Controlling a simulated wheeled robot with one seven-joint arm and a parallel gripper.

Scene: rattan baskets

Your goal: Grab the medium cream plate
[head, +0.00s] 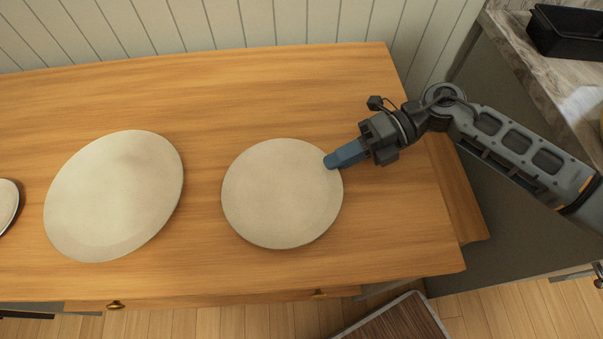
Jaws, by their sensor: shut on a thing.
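The medium cream plate (280,195), a round flat disc, is at the middle of the wooden top. My gripper (333,161) reaches in from the right and is shut on its upper right rim. The blue fingers cover a small part of that rim. I cannot tell whether the plate rests on the wood or is slightly lifted.
A larger cream plate (114,197) lies to the left on the wooden cabinet top (230,85). Another plate (7,203) is cut off at the left edge. A panelled wall (250,22) stands behind. A black tray (567,32) sits on a marble counter (545,75) at upper right.

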